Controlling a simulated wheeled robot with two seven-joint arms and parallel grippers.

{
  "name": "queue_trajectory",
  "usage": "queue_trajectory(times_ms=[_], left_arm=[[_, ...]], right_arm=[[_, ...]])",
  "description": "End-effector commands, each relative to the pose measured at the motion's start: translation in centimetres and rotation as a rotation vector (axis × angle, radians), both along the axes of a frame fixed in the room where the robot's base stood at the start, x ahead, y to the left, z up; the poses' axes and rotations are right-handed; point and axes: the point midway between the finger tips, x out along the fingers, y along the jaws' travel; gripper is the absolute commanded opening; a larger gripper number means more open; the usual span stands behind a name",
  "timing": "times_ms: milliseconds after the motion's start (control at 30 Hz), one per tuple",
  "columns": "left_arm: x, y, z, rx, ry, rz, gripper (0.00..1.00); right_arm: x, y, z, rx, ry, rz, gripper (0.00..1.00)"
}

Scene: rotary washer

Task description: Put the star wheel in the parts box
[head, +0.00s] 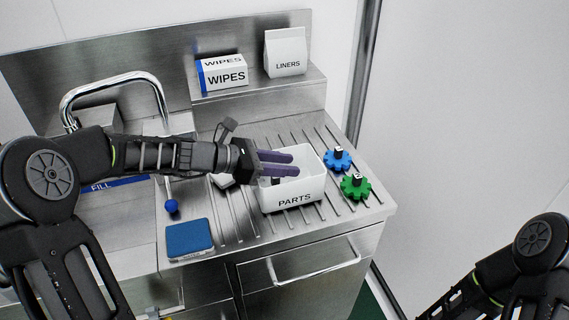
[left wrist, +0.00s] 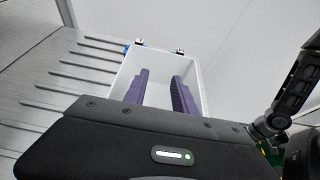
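A blue star wheel (head: 337,160) and a green star wheel (head: 355,187), each with a dark hub, lie on the ribbed drainboard just right of the parts box. The white open-topped parts box (head: 295,199) is labelled PARTS. My left gripper (head: 292,164) reaches over the box from the left. Its two purple fingers are apart, and the left wrist view shows nothing between them but the box's pale interior (left wrist: 158,90). A small dark patch shows under the fingers in the head view; I cannot tell what it is. My right gripper is out of view.
A blue sponge (head: 190,239) and a blue ball-topped knob (head: 172,206) are at the front left. A faucet (head: 115,84) stands over the sink. A wipes box (head: 222,74) and liners bag (head: 285,53) sit on the back shelf. The counter ends right of the wheels.

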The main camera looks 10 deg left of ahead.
Motion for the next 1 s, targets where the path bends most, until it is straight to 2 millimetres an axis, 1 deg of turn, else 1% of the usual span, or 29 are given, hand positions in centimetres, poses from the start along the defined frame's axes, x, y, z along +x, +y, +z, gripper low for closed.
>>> queue_trajectory(times_ms=[33, 67, 333, 433, 533, 600, 667, 1000], left_arm=[[0.0, 0.0, 0.0, 0.000, 0.000, 0.000, 0.37], [0.0, 0.0, 0.0, 0.000, 0.000, 0.000, 0.39], [0.0, 0.0, 0.1, 0.000, -0.001, 0.000, 0.39], [0.0, 0.0, 0.7, 0.001, -0.002, 0.000, 0.39], [0.0, 0.1, 1.7, 0.001, -0.002, 0.001, 0.39], [-0.6, 1.2, 1.7, 0.002, -0.002, 0.004, 0.39], [-1.1, 2.0, 2.1, 0.003, -0.003, 0.005, 0.39], [-4.7, 7.6, 4.8, 0.002, -0.002, 0.003, 0.39]], right_arm=[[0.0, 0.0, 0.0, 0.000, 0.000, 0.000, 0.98], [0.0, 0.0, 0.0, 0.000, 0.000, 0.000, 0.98], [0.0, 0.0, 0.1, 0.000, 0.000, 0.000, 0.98], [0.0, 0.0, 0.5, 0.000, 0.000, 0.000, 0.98], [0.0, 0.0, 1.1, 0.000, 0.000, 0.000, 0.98], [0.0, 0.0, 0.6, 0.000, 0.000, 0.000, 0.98], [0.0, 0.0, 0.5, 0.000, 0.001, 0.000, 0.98], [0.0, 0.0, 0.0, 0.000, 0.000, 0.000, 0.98]])
